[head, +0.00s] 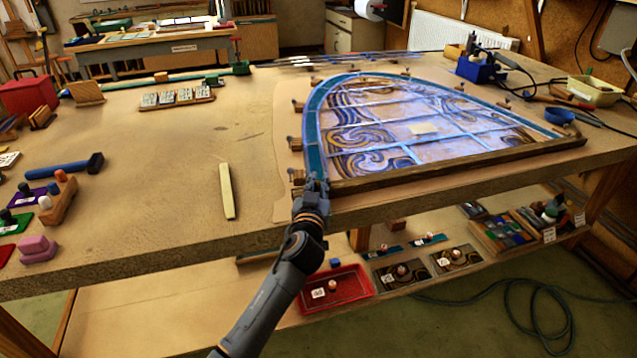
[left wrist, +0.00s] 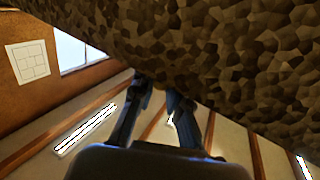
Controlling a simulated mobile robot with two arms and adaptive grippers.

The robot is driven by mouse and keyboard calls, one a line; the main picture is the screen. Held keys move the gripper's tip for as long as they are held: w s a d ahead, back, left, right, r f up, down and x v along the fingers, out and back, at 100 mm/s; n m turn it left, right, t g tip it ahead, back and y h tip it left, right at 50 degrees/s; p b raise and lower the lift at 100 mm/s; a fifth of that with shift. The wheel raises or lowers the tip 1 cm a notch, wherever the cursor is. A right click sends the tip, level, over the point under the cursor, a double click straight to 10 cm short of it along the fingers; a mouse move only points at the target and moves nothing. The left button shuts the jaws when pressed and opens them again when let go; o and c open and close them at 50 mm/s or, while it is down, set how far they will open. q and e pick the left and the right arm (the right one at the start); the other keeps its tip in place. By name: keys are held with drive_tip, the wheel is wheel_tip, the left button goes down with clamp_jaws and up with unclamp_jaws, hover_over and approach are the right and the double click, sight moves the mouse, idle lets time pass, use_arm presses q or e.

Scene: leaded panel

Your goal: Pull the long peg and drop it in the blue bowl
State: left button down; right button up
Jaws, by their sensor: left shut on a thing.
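My left gripper (head: 314,187) is at the near left corner of the leaded panel (head: 370,115), at the lower end of its blue border. It is shut on a slim thing there, which looks to be the long peg; the fingers hide it in the head view. In the left wrist view the fingers (left wrist: 158,88) point up beside a large, mottled brown surface, and the held thing cannot be made out. Several small brown blocks with dark pegs stand along the panel's curved edge. The blue bowl (head: 558,116) stands at the right of the table. My right gripper is not in view.
A dark wooden bar (head: 460,168) runs along the panel's near edge. A pale yellow strip (head: 227,191) lies left of my gripper on open table. A cream bin (head: 594,91) and a blue box with a tool (head: 482,70) stand near the bowl. A red tray (head: 335,290) is below.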

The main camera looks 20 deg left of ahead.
sight(318, 181)
use_arm(q)
drive_tip(key=shift+r, duration=0.2)
drive_tip(key=shift+r+p, duration=0.7)
drive_tip(key=shift+r, duration=0.05)
drive_tip(key=shift+r+p, duration=0.65)
drive_tip(key=shift+r, duration=0.2)
drive_tip(key=shift+r+p, duration=2.1)
drive_tip(key=shift+r, duration=0.4)
